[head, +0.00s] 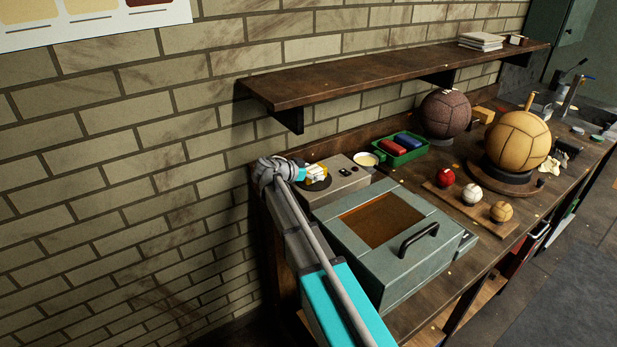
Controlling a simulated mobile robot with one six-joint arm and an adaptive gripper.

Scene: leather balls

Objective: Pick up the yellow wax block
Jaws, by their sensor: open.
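A small yellow block (316,168), which looks like the wax block, shows above the dark round plate on the grey device (345,190). Part of it is hidden by my gripper (319,173). My gripper reaches in from the left, low over the plate, with its open fingers at the yellow block. It is too small to tell whether the fingers touch the block or stand on both sides of it.
A green tray (402,158) holds a red and a blue block. A pale dish (367,160) is beside it. A grey-green box (365,275) with a handle stands in front. Several balls sit to the right. A wooden shelf (390,72) overhangs behind.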

